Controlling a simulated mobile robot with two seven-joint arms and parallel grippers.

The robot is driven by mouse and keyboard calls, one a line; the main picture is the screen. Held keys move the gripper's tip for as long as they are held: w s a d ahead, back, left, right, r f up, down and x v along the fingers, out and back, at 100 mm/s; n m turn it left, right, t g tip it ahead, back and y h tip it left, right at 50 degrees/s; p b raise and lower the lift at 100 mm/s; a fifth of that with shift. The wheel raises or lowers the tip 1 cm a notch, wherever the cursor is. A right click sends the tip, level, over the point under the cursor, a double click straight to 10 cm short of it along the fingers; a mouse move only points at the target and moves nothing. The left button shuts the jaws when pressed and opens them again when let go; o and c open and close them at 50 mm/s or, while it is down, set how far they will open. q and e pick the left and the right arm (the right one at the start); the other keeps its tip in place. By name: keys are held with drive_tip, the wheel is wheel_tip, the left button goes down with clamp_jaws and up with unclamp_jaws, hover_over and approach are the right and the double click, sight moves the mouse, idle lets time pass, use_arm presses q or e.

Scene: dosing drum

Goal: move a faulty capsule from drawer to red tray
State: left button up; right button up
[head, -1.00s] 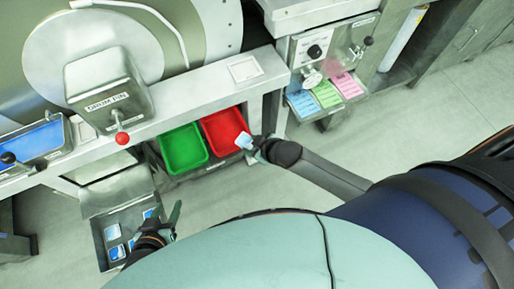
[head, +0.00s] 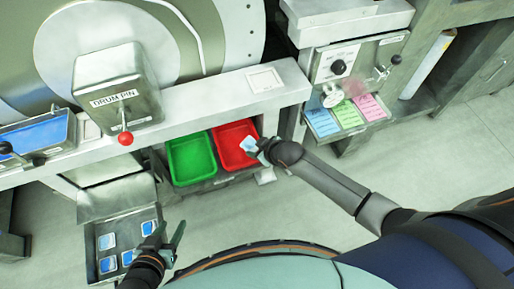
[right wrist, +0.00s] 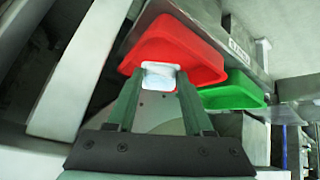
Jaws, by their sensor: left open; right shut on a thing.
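My right gripper (head: 257,147) is shut on a small white and light-blue capsule (head: 249,144), at the right front edge of the red tray (head: 232,158). In the right wrist view the capsule (right wrist: 160,76) sits between the fingertips, in front of the red tray (right wrist: 178,48); I cannot tell whether it is over the tray. The open drawer (head: 92,262) at lower left holds several blue and white capsules (head: 107,241). My left gripper (head: 172,236) is open at the drawer's right side, with its fingers apart and empty.
A green tray (head: 193,163) stands left of the red tray, under the metal frame (head: 200,96). The drum pin box (head: 118,88) with a red knob sits above. Open floor lies right of my right arm.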

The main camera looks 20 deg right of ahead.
drive_tip(key=o, duration=0.7)
drive_tip(key=shift+o, duration=0.2)
drive_tip(key=shift+s+r, duration=0.15)
drive_tip(key=shift+r, duration=0.05)
drive_tip(key=p+v, duration=0.5)
drive_tip(key=v, duration=0.7)
drive_tip(key=shift+d, duration=0.1)
